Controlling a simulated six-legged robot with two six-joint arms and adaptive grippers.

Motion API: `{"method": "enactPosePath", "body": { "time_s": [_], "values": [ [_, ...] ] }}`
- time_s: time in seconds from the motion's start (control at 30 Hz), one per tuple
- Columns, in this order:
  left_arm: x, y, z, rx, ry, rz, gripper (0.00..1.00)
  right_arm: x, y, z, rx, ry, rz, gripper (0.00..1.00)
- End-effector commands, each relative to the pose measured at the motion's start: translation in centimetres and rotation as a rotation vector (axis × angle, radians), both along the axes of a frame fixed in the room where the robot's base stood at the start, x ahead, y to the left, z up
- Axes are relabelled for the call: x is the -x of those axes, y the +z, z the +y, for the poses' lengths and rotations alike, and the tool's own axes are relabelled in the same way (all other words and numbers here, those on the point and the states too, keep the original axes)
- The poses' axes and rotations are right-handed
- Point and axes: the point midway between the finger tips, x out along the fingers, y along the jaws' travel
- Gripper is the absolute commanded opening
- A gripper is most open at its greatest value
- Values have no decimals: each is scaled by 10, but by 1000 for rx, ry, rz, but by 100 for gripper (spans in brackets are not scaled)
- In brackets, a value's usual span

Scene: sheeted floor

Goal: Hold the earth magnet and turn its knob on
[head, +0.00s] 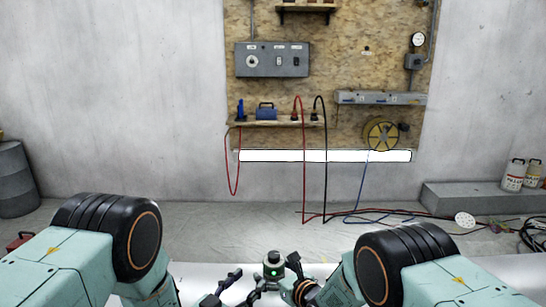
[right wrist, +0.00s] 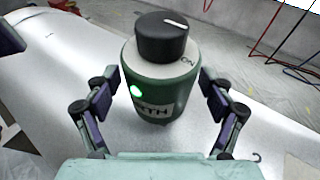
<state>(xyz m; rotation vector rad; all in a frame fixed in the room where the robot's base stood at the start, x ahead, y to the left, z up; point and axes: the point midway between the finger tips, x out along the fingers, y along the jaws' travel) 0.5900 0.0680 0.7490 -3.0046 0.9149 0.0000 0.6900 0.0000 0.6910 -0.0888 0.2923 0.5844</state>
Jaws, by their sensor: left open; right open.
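The earth magnet (head: 273,270) is a short green cylinder with a pale top, standing upright on the white sheet at the bottom middle of the head view. In the right wrist view, the magnet (right wrist: 155,95) shows a lit green light, part of a label ending in "TH", and a black knob (right wrist: 163,38) with a white pointer line. "ON" is marked beside the knob. My right gripper (right wrist: 160,92) is open, its fingers on either side of the body with visible gaps. My left gripper (head: 224,287) is open, to the left of the magnet, and partly cut off by the frame.
The white sheet (right wrist: 50,75) around the magnet is mostly clear. Behind, a wooden board (head: 340,60) carries a grey control box (head: 272,60) and a cable reel (head: 381,135). Red and black cables (head: 304,180) hang to the floor. A drum (head: 15,180) stands at the left.

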Motion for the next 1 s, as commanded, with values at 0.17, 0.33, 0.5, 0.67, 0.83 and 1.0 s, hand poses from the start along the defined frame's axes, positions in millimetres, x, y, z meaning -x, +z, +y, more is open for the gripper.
{"method": "enactPosePath", "body": {
  "time_s": [0.17, 0.33, 0.5, 0.67, 0.83, 1.0],
  "values": [
    [0, 0, 0, 0, 0, 0, 54, 4, 1, -3, 0, 0, 2, 82],
    [0, 0, 0, 0, 0, 0, 54, 16, 6, -11, 1, -1, 2, 82],
    [0, 0, 0, 0, 0, 0, 54, 33, 13, -23, 0, 0, 1, 82],
    [0, 0, 0, 0, 0, 0, 54, 47, 18, -32, 0, 0, 1, 82],
    [0, 0, 0, 0, 0, 0, 54, 56, 22, -38, -3, 0, 2, 82],
    [0, 0, 0, 0, 0, 0, 54, 59, 23, -40, -4, 2, 2, 82]
  ]
}}
